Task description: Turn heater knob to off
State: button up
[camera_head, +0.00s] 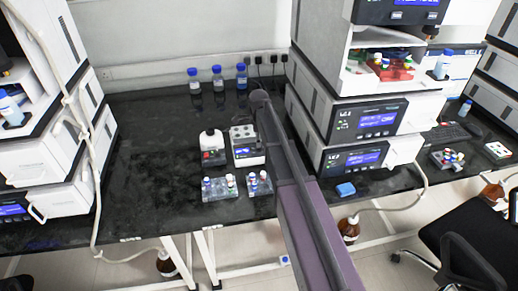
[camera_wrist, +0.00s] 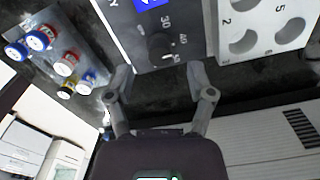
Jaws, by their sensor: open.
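The heater (camera_head: 243,133) is a small unit with a white holed block and a dark front panel, standing on the black bench in the head view, just left of my arm. In the wrist view its white block (camera_wrist: 228,46) is at the upper right. The black round knob (camera_wrist: 160,46) is on the dark panel below a blue display, with "30" and other markings around it. Its exact pointer setting is unclear. My gripper (camera_wrist: 160,82) is open and empty, its fingertips spread to either side below the knob, apart from it. In the head view my arm hides the gripper.
A clear vial rack (camera_wrist: 62,42) with coloured caps is left of the panel in the wrist view. Instrument stacks (camera_head: 350,152) flank the bench. Open bench lies left.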

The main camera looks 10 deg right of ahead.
jog(key=shift+f+b, duration=1.05)
jog(key=shift+f, duration=0.3)
grip_shut()
